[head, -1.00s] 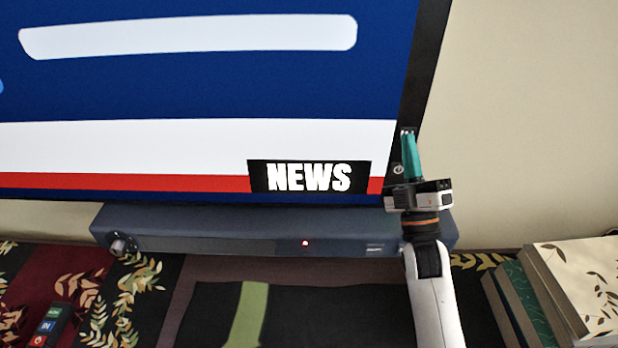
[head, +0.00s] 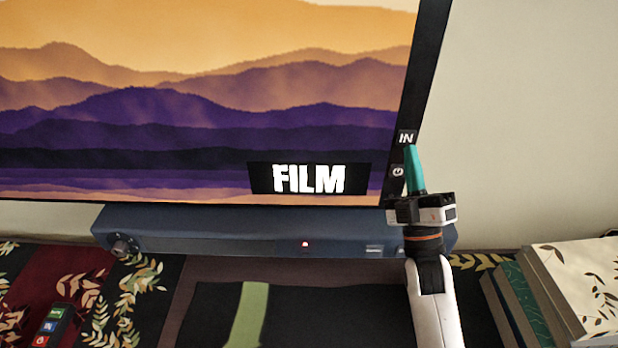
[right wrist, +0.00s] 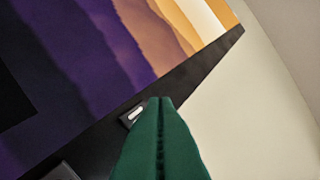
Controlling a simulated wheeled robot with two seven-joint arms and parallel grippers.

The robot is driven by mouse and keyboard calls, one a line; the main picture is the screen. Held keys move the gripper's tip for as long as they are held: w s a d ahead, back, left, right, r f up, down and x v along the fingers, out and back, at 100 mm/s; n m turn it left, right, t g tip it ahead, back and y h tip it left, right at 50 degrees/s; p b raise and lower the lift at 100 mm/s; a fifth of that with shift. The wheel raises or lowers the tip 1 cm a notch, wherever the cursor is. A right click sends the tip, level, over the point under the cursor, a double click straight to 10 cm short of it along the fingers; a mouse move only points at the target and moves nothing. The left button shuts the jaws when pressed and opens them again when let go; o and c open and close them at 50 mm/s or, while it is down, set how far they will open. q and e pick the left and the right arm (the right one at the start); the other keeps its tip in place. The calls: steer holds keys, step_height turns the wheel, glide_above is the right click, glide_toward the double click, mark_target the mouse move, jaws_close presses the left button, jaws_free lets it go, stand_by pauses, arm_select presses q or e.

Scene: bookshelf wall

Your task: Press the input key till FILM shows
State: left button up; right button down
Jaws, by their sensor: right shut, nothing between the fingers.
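The television screen (head: 200,110) shows purple and orange mountains with a black label (head: 309,179) that reads FILM. The input key (head: 406,138), marked IN, sits on the black right bezel, above a power key (head: 397,171). My right gripper (head: 411,148) is shut and empty, its teal fingertips just below the IN key in the head view. In the right wrist view, the shut green fingers (right wrist: 160,102) point at the bezel and partly cover a key (right wrist: 135,114). I cannot tell whether they touch it. My left gripper is not in view.
A blue box (head: 210,230) with a knob and a red light stands below the screen. Books (head: 560,290) stand at lower right. The wall right of the television is clear.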

steer(key=s+p, duration=0.1)
steer(key=s, duration=0.3)
steer(key=shift+s+d+r, duration=0.1)
steer(key=shift+s, duration=0.3)
stand_by(1.1)
